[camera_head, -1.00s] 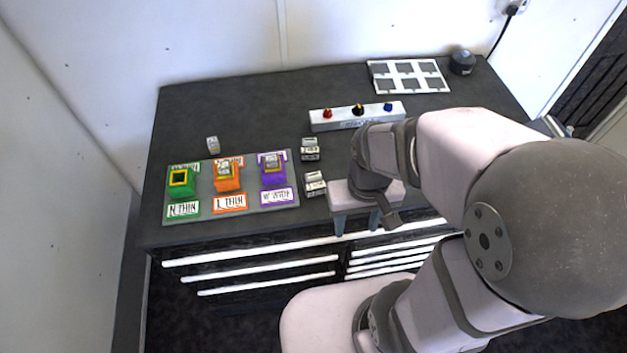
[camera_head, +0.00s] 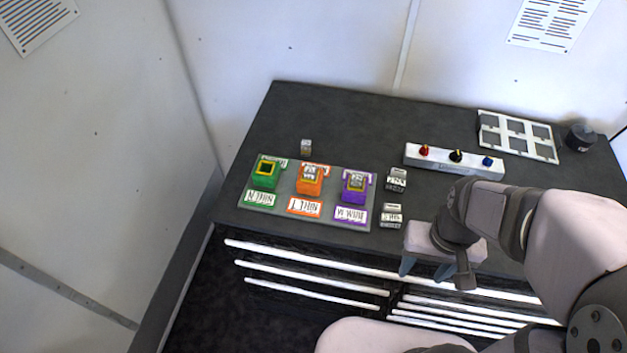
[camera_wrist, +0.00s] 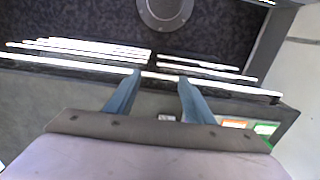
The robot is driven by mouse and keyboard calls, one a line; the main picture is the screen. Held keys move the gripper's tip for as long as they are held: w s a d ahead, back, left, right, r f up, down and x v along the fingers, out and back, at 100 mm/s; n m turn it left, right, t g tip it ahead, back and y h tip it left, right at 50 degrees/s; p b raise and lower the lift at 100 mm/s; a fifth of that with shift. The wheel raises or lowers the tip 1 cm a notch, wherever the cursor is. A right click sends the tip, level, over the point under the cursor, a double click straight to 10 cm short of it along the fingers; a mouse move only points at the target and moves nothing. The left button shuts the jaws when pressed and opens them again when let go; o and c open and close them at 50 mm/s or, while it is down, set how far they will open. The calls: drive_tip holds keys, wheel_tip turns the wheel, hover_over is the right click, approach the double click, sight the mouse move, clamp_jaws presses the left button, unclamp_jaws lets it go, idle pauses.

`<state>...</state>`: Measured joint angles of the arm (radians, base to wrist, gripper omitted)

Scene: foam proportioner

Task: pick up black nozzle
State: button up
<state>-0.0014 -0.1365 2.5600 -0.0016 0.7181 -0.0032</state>
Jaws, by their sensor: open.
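The black nozzle (camera_head: 456,156) is a small dark knob with a yellowish mark. It stands upright in the middle of a white bar (camera_head: 412,157) on the dark bench, between a red nozzle (camera_head: 423,150) and a blue nozzle (camera_head: 487,161). My gripper (camera_head: 426,270) is at the bench's front edge, nearer the camera than the bar and well apart from the black nozzle. Its two blue-grey fingers are apart and empty; they also show in the wrist view (camera_wrist: 160,78). The nozzles cannot be made out in the wrist view.
A grey board (camera_head: 333,217) with green, orange and purple holders lies left of my gripper. Two small grey blocks (camera_head: 396,179) (camera_head: 391,215) sit between board and bar. A white frame tray (camera_head: 487,118) and dark round object (camera_head: 580,137) are at back right.

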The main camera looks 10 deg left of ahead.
drive_tip(key=shift+o, duration=0.9)
drive_tip(key=n+b, duration=0.1)
drive_tip(key=b, duration=1.1)
hover_over(393, 208)
wheel_tip(393, 208, down, 6)
drive_tip(key=shift+f, duration=0.15)
drive_tip(key=shift+w+a, duration=0.1)
drive_tip(key=shift+w, duration=0.1)
drive_tip(key=shift+f+p, duration=0.45)
drive_tip(key=shift+f, duration=0.55)
drive_tip(key=shift+s+f+p, duration=0.25)
drive_tip(key=shift+f+p, duration=0.25)
drive_tip(key=shift+f, duration=0.1)
drive_tip(key=shift+f+p, duration=0.65)
drive_tip(key=shift+f, duration=1.35)
drive_tip(key=c, duration=0.9)
